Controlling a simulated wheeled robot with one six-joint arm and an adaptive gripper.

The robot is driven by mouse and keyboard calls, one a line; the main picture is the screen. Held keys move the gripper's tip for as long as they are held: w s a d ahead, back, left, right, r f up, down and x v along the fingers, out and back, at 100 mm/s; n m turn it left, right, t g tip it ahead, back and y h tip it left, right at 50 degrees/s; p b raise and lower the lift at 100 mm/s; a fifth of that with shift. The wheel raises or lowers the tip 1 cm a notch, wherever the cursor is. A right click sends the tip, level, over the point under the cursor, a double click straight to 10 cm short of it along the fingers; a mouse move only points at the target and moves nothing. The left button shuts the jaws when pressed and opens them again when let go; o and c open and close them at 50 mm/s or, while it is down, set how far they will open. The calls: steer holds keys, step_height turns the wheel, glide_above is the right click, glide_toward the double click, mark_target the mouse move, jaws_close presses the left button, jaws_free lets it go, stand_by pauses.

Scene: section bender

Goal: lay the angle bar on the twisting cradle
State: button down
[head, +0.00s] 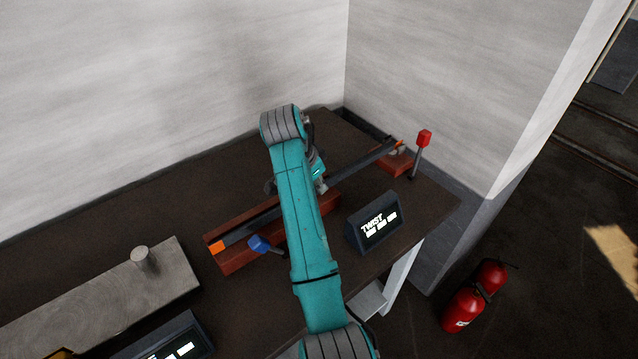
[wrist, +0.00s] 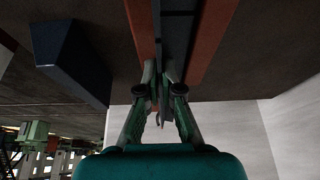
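The angle bar (head: 362,162) is long and dark with orange ends. It runs from lower left to upper right, its left part along the red-brown twisting cradle (head: 230,264). Its right end is at a smaller red block (head: 396,163). My arm hides its middle. In the wrist view the bar (wrist: 177,30) lies between the cradle's red-brown sides (wrist: 211,38). My gripper (wrist: 162,78) has its fingers close together around the bar's upright edge and appears shut on it. In the head view my gripper is mostly hidden behind my arm. Whether the bar fully rests on the cradle is unclear.
A blue handle (head: 260,244) sits at the cradle's front. A red-topped lever (head: 424,139) stands by the right block. A "TWIST" panel (head: 375,224) stands in front. A grey metal slab (head: 100,300) lies left. Walls close off the back and right; a fire extinguisher (head: 470,300) stands below.

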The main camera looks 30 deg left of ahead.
steer(key=shift+f, duration=0.55)
stand_by(0.9)
steer(key=c, duration=1.2)
jaws_free()
steer(key=shift+c, duration=0.2)
